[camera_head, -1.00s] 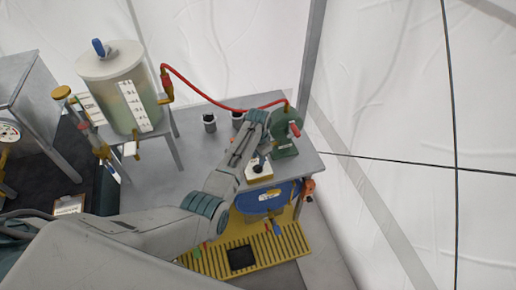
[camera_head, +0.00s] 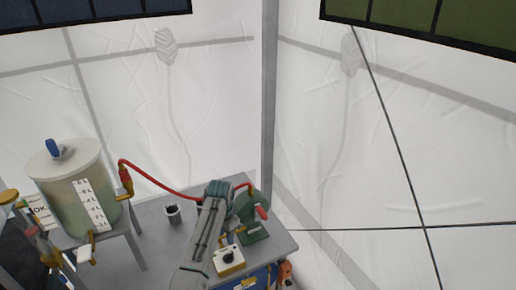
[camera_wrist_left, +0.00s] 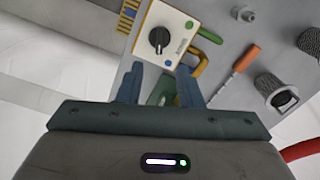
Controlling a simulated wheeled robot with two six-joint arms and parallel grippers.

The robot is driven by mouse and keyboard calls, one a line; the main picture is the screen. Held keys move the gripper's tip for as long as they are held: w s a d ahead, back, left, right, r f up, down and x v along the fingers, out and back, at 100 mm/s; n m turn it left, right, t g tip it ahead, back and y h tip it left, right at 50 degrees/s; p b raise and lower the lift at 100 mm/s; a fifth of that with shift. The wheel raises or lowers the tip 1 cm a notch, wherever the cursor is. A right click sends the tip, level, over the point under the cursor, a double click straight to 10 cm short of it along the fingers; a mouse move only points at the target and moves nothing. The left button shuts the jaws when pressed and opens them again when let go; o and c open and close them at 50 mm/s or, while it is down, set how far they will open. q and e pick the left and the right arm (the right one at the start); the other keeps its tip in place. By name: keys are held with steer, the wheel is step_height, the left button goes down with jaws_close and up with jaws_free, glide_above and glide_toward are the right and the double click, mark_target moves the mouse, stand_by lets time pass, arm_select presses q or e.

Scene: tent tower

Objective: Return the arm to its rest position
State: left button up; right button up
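My left arm (camera_head: 207,228) rises from the bottom of the head view over the grey bench. In the left wrist view my left gripper (camera_wrist_left: 159,78) has its two fingers apart with nothing held between them. A white box with a black knob (camera_wrist_left: 160,38) lies just beyond the fingertips; it also shows beside my arm in the head view (camera_head: 229,260). A green part (camera_wrist_left: 163,92) shows in the gap between the fingers, and I cannot tell how far below it is. In the head view the fingers are hard to make out. My right gripper is not in view.
A lidded tank (camera_head: 80,200) stands on a stand at the left, with a red hose (camera_head: 160,184) running to a green device (camera_head: 253,222). A dark-topped cup (camera_head: 173,215) and an orange-handled tool (camera_wrist_left: 246,58) lie on the bench (camera_head: 150,238). White tent walls surround it.

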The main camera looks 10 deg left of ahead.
arm_select(q)
steer(key=s+a+f+n+t, duration=0.1)
steer(key=s+a+f+n, duration=0.15)
steer(key=s, duration=0.75)
steer(key=s+a+f+n+t, duration=0.1)
steer(key=s+a+f, duration=0.25)
steer(key=s, duration=0.65)
steer(key=s+a+r+n+t, duration=0.1)
steer(key=s+r, duration=0.2)
steer(key=s, duration=0.4)
steer(key=s+r+n+y, duration=0.1)
steer(key=s+r, duration=0.2)
steer(key=s, duration=0.3)
steer(key=s+a+r+n+t, duration=0.1)
steer(key=s+r, duration=0.3)
steer(key=s, duration=0.3)
step_height(320, 180, down, 34)
steer(key=a+g+b, duration=0.2)
steer(key=a+b, duration=0.1)
steer(key=b, duration=0.3)
steer(key=s+f+b, duration=0.2)
steer(key=s+f, duration=0.7)
steer(key=f, duration=0.4)
steer(key=s+f+b, duration=0.3)
steer(key=s+f, duration=0.6)
steer(key=f, duration=0.4)
steer(key=shift+s+a+f+g, duration=0.35)
steer(key=shift+a+f+g, duration=0.05)
steer(key=shift+a, duration=0.05)
